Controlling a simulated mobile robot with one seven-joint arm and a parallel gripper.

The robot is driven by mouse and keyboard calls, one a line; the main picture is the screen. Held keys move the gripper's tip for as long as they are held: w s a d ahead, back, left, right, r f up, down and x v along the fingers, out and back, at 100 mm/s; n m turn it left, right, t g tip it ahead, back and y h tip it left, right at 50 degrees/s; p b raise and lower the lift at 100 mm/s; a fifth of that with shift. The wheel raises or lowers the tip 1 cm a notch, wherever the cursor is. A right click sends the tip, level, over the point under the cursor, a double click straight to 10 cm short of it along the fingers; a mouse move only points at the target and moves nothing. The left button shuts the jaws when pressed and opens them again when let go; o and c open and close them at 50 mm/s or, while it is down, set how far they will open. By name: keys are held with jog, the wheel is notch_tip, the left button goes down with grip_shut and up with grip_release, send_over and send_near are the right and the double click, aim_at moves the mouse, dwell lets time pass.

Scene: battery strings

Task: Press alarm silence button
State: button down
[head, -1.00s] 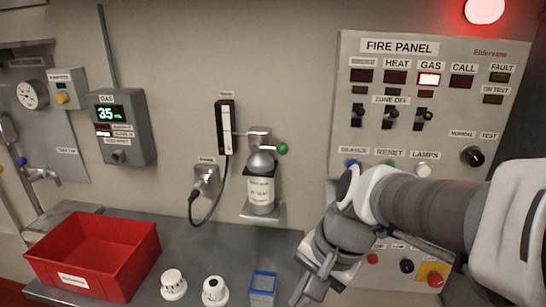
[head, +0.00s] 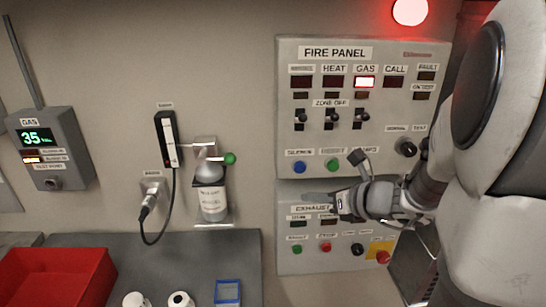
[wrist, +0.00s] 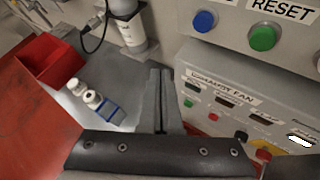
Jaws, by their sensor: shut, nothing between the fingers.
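The fire panel (head: 400,60) is on the wall, with its GAS lamp (head: 365,82) lit. The blue button (head: 299,167) under the SILENCE label is at the panel's lower left. It also shows at the top of the wrist view (wrist: 204,21). The green RESET button (head: 333,165) is just to its right. My gripper (head: 338,206) is shut and empty, in front of the exhaust panel, below and right of the blue button in the head view and apart from it. In the wrist view its fingers (wrist: 160,97) lie below and left of the blue button.
A red alarm light (head: 410,10) glows above the panel. The exhaust fan panel (head: 300,262) with its own buttons is below. A bottle on a bracket (head: 212,200) is to the left.

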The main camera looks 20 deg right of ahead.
send_near(297, 170)
jog(key=shift+w+a+f, duration=1.55)
jog(key=shift+w+f, duration=0.15)
jog(key=shift+w, duration=0.05)
jog(key=shift+w, duration=0.15)
dwell(0.9)
jog(key=shift+w+d+p, duration=0.1)
jog(key=shift+w+p, duration=0.15)
jog(key=shift+p, duration=0.05)
jog(key=shift+w+d, duration=0.15)
jog(key=shift+w, duration=0.55)
dwell(0.8)
jog(key=shift+s+a, duration=0.25)
jog(key=shift+s, duration=0.85)
jog(key=shift+s+a+b, duration=0.2)
jog(key=shift+s+a, duration=0.05)
jog(key=shift+s, duration=1)
jog(key=shift+s+a+b, duration=0.2)
jog(key=shift+s+a, duration=0.05)
jog(key=shift+s, duration=0.95)
